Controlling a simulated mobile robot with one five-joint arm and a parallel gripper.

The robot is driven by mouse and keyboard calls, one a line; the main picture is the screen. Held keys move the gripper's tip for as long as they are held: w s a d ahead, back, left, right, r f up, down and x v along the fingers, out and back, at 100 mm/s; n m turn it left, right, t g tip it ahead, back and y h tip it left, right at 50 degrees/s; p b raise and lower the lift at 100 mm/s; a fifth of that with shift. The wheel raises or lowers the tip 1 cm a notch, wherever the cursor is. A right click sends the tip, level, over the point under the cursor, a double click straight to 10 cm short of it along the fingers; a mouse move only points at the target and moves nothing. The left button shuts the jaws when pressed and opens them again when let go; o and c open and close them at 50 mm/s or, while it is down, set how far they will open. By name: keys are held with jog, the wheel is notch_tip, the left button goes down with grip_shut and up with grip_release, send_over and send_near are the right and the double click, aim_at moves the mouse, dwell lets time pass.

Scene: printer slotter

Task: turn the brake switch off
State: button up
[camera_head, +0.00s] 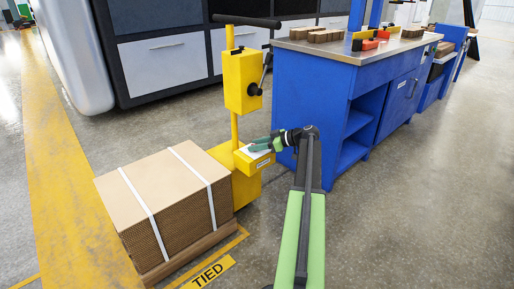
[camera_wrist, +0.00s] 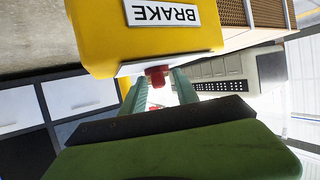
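The yellow brake box (camera_head: 252,163) sits low on the yellow post unit, beside the stack of cardboard. In the wrist view, which is upside down, the yellow box (camera_wrist: 145,45) carries a white BRAKE label (camera_wrist: 162,13). A small red switch (camera_wrist: 157,74) sticks out of its white plate (camera_wrist: 135,68). My gripper (camera_head: 262,143) is at the top of the box. In the wrist view the green fingers of my gripper (camera_wrist: 158,84) stand apart, one on each side of the red switch. I cannot tell whether they touch it.
A strapped cardboard stack (camera_head: 165,200) stands left of the box, by a TIED floor sign (camera_head: 208,272). A yellow control box (camera_head: 241,80) with a black lever is above. A blue workbench (camera_head: 315,110) stands close on the right. The floor at front right is clear.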

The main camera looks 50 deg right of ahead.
jog(key=shift+c, duration=0.2)
grip_shut()
jog(key=shift+d, duration=0.25)
jog(key=shift+s+a+m+h, duration=0.1)
jog(key=shift+a+m+h, duration=0.3)
jog(key=shift+h, duration=0.1)
jog(key=m+t+h, duration=0.1)
jog(key=m+h, duration=0.2)
jog(key=shift+a, duration=0.15)
jog(key=m+h, duration=0.4)
jog(key=h, duration=0.1)
jog(key=shift+h, duration=0.3)
jog(key=shift+m+g+h, duration=0.9)
jog(key=shift+m+h, duration=1)
jog(key=shift+m, duration=0.1)
